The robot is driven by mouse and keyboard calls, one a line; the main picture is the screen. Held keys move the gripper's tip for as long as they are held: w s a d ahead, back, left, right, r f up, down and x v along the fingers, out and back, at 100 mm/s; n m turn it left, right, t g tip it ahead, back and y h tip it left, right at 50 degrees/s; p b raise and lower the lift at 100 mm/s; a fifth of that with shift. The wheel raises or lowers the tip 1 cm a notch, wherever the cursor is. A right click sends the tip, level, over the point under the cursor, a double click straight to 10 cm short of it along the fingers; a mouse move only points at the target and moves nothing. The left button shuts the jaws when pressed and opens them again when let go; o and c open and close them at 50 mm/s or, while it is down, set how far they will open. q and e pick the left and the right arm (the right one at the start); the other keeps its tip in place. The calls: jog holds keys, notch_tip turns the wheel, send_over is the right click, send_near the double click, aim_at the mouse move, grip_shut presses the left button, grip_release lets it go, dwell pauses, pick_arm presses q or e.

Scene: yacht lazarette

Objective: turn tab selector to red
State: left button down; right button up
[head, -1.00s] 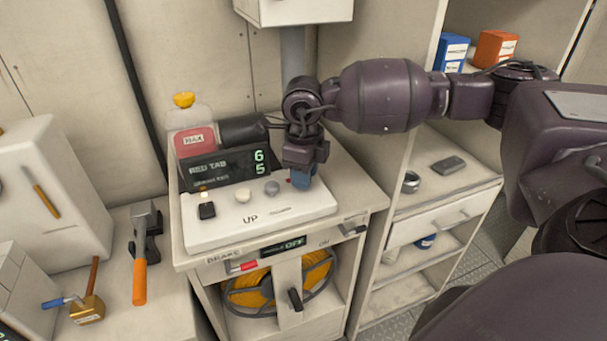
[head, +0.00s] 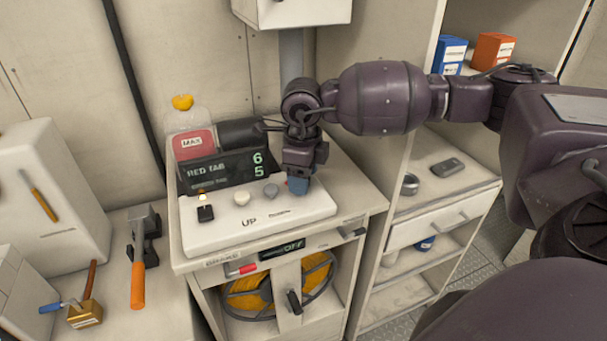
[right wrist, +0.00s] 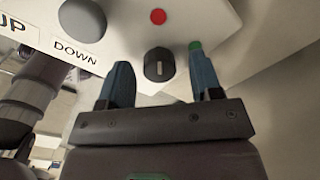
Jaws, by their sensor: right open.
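The tab selector looks to be the small black knob (right wrist: 159,65) in the right wrist view, with a pale line on its face running up and down in the picture. A red dot (right wrist: 158,16) lies above it and a green dot (right wrist: 195,45) up and to its right, partly behind a finger. My right gripper (right wrist: 161,78) is open, its blue fingers on either side of the knob with gaps visible. In the head view my right gripper (head: 298,185) reaches down at the right end of the white panel (head: 290,213) and hides the knob. My left gripper is out of view.
A dark display (head: 215,171) reading "RED TAB" with 6 and 5 stands behind the panel. A hammer (head: 138,270) lies left; shelves stand right.

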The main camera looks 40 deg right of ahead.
notch_tip(320, 180, up, 11)
jog(key=shift+a, duration=0.15)
dwell(0.5)
jog(key=shift+s+f, duration=0.1)
jog(key=shift+f, duration=0.05)
jog(key=shift+s, duration=0.1)
